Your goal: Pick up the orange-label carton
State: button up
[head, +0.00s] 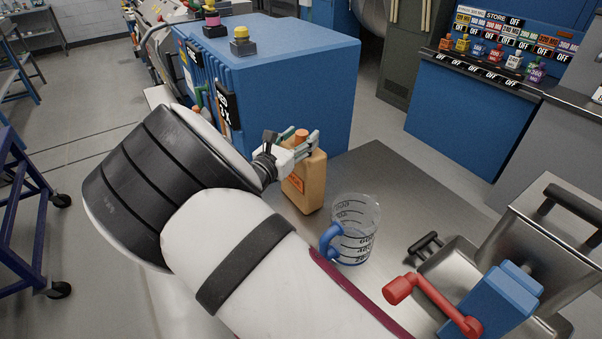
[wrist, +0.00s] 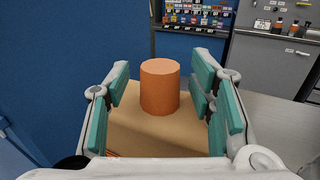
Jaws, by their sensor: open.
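The orange-label carton (head: 304,184) is a tan, bottle-like container with an orange cap and an orange label on its front. It stands upright on the metal bench beside the blue machine. My gripper (head: 302,143) is at its top, with the fingers spread around the cap. In the wrist view the orange cap (wrist: 160,87) stands between the two teal-padded fingers of my open gripper (wrist: 165,105), with a gap on each side. The tan top (wrist: 135,135) of the carton shows below the cap. Part of the label is hidden.
A clear measuring jug (head: 355,225) with a blue handle stands just right of the carton. A blue machine (head: 290,75) rises close behind it. A red-handled device (head: 430,300) and a metal tray (head: 450,262) are at the right. The bench (head: 385,175) behind the jug is clear.

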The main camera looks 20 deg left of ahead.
jog(key=shift+w+d, duration=0.15)
jog(key=shift+w, duration=0.35)
grip_shut()
